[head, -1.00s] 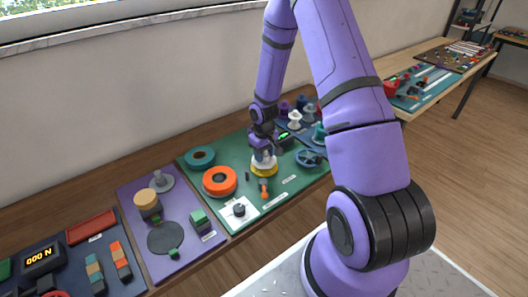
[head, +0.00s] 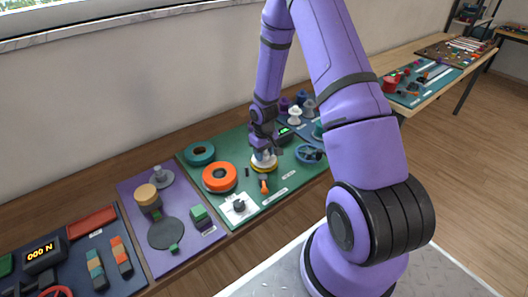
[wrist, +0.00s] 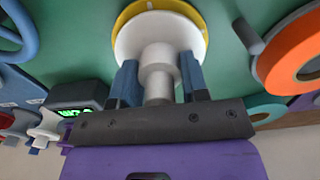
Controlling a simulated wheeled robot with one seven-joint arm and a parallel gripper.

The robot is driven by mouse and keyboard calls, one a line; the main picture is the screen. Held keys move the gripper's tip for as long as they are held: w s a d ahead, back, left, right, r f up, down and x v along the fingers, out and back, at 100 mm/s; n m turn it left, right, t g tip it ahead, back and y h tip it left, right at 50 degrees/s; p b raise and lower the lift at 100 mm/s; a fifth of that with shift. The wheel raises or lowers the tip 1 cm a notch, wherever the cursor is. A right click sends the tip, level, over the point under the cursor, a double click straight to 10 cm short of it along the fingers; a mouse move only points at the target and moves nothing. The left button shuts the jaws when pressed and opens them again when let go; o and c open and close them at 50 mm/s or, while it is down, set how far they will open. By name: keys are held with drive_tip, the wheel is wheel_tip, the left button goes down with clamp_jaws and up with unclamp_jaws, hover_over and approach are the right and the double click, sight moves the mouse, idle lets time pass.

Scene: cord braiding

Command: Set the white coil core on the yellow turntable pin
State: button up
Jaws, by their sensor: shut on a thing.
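The white coil core (wrist: 158,52) is a spool with a wide disc at its far end and a narrower stem. My gripper (wrist: 159,80) is shut on the stem, with one blue finger on each side. In the head view, my gripper (head: 264,148) points down and the white core shows just below it. The yellow turntable (wrist: 126,13) shows as a rim around the core's disc, so the core is over it. It also shows in the head view (head: 264,169). The pin is hidden by the core. I cannot tell whether the core rests fully on the turntable.
An orange ring (head: 219,177) and a teal ring (head: 200,154) lie left of the turntable on the green mat (head: 245,147). A blue wheel (head: 310,153) is to the right. An orange-handled tool (head: 264,185) lies in front. Several spools (head: 295,115) stand behind right.

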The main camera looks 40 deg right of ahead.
drive_tip(key=shift+f, duration=0.3)
drive_tip(key=o, duration=1)
drive_tip(key=shift+c, duration=0.2)
drive_tip(key=shift+r, duration=4)
